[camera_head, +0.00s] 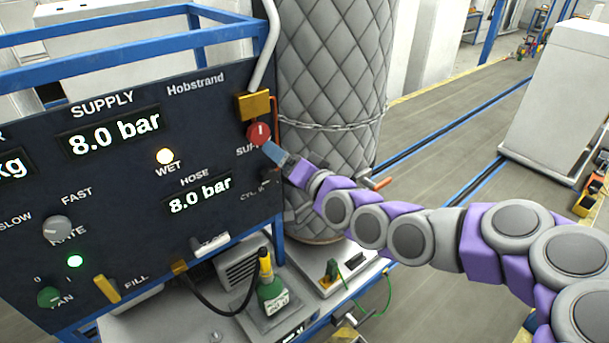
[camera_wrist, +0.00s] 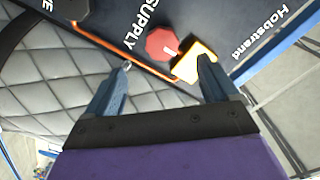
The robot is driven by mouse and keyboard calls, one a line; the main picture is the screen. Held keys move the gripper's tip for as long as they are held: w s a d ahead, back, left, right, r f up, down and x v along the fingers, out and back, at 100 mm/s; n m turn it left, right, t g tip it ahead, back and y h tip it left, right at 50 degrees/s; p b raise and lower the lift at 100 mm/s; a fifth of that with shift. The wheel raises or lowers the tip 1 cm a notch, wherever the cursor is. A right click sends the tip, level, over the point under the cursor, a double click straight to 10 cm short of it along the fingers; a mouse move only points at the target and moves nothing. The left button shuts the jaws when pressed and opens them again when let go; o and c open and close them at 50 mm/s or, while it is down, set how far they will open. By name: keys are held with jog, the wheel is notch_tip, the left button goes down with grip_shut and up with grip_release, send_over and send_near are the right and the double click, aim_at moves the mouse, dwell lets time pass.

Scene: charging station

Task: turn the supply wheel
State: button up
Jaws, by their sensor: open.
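The supply wheel is a red knob with a white mark (camera_head: 259,134), on the right edge of the dark panel (camera_head: 120,215). In the wrist view the red wheel (camera_wrist: 163,45) shows as a many-sided disc beside a yellow block (camera_wrist: 194,64). My gripper (camera_head: 272,152) is just below and right of the wheel in the head view. In the wrist view my gripper (camera_wrist: 165,75) is open, one finger on each side of the picture, with the wheel beyond and between the tips. I cannot tell whether a fingertip touches the yellow block.
The supply and hose displays both read 8.0 bar. A quilted tank (camera_head: 330,70) with a chain stands right behind the panel. A green bottle (camera_head: 272,293) stands on the bench below. Open floor (camera_head: 440,130) lies to the right.

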jog(key=b+v, duration=0.5)
jog(key=v, duration=0.1)
jog(key=shift+s+d, duration=0.2)
jog(key=shift+s, duration=0.05)
jog(key=s+f+n+g+h+b, duration=0.2)
jog(key=s+f+g, duration=0.25)
jog(key=f, duration=0.45)
jog(key=s+f+n+g+h+b, duration=0.1)
jog(key=s+f+g+h+b, duration=0.2)
jog(key=s+f, duration=0.5)
jog(key=s+d+f+g+h+b, duration=0.1)
jog(key=s+d+f+g, duration=0.2)
jog(key=s, duration=0.4)
jog(key=s+d+f+g+h+b, duration=0.2)
jog(key=s+d+f+g, duration=0.1)
jog(key=s, duration=0.5)
jog(key=s+d+f+g+h+b, duration=0.2)
jog(key=s+d+f+g, duration=0.1)
jog(key=s, duration=0.5)
jog(key=shift+d+f+m, duration=0.3)
jog(key=shift+f, duration=0.35)
